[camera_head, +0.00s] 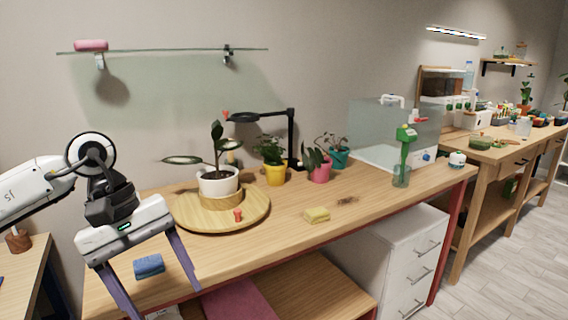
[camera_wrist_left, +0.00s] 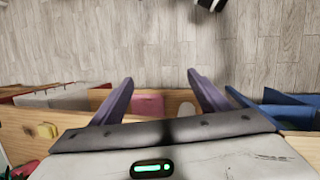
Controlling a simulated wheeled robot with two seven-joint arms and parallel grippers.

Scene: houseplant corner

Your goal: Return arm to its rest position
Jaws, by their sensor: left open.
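My left gripper (camera_head: 158,290) shows at the left in the head view, in front of the table's left end. Its two purple fingers are spread apart and point down, with nothing between them. A blue sponge (camera_head: 149,266) lies on the table and shows between the fingers from this angle. In the left wrist view my left gripper (camera_wrist_left: 158,92) is open and empty, with grey floor beyond the fingertips. My right gripper is in neither view.
The wooden table (camera_head: 290,228) bears a round wooden turntable (camera_head: 185,219) with a white potted plant (camera_head: 218,183), a yellow sponge (camera_head: 317,215), several potted plants and a black lamp (camera_head: 291,140). A glass shelf (camera_head: 160,50) hangs above. A white drawer unit (camera_head: 400,265) stands below.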

